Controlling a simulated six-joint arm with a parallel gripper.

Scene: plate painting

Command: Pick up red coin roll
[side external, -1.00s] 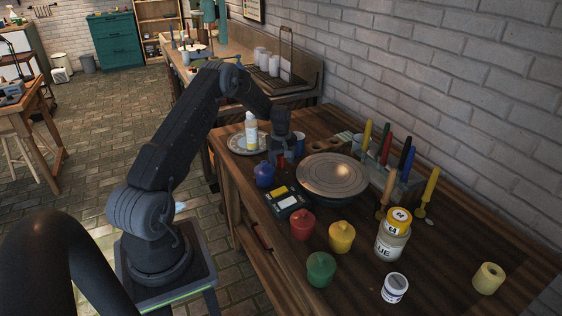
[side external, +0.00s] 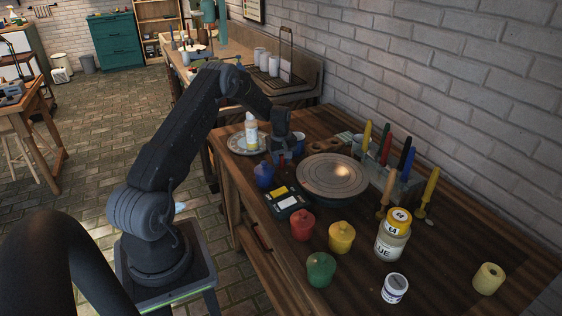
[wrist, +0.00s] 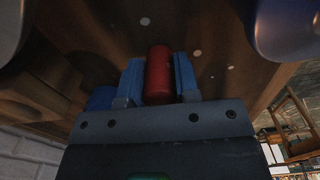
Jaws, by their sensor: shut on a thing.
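The red coin roll (wrist: 158,70) is a small red cylinder between the two blue fingers of my gripper (wrist: 158,82) in the wrist view. The fingers press it from both sides. In the side external view my gripper (side external: 283,158) is low over the far left part of the wooden table, and only a speck of red shows at its fingertips. I cannot tell whether the roll is clear of the table top.
A white bottle on a plate (side external: 233,146) stands left of my gripper. A blue pot (side external: 264,175) and a black paint box (side external: 287,201) are in front. A round turntable (side external: 333,174) is to the right. Red (side external: 302,225), yellow (side external: 341,237) and green (side external: 320,269) pots stand nearer.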

